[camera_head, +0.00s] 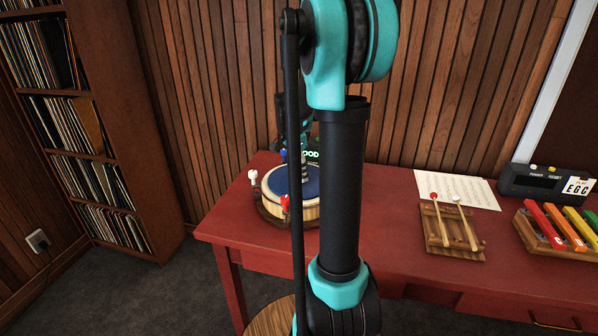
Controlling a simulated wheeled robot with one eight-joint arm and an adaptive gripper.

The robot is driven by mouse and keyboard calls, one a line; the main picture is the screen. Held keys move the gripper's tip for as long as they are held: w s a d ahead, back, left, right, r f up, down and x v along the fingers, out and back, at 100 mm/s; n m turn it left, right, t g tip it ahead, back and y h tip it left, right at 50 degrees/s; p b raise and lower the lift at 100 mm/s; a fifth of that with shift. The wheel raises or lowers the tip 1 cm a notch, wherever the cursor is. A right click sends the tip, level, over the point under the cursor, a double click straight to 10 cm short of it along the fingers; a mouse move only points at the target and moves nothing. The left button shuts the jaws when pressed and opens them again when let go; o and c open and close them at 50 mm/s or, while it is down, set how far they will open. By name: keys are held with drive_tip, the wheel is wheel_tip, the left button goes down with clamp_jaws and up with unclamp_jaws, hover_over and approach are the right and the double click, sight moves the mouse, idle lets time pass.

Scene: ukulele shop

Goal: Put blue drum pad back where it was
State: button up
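The blue drum pad (281,183) shows as a dark blue round surface within the pale rim on top of a small wooden drum (304,212). The drum stands near the left end of the red table (240,235). My gripper (304,176) is just above the pad, behind my arm link. Its fingers are small and mostly covered, so I cannot tell whether they are open, shut or touching the pad. The right side of the drum and pad is hidden by my arm.
White and red knobs (285,203) stand around the drum. Right on the table are a wooden block with two mallets (447,226), a paper sheet (457,189), a black display box (546,184) and a coloured xylophone (562,227). A record shelf (160,215) stands left; a round stool (270,322) in front.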

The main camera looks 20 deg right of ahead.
sight(294, 180)
drive_tip(key=shift+r, duration=0.1)
wheel_tip(294, 180, up, 12)
drive_tip(key=a, duration=0.1)
drive_tip(key=shift+s+a, duration=0.2)
drive_tip(key=shift+a, duration=0.2)
idle(0.4)
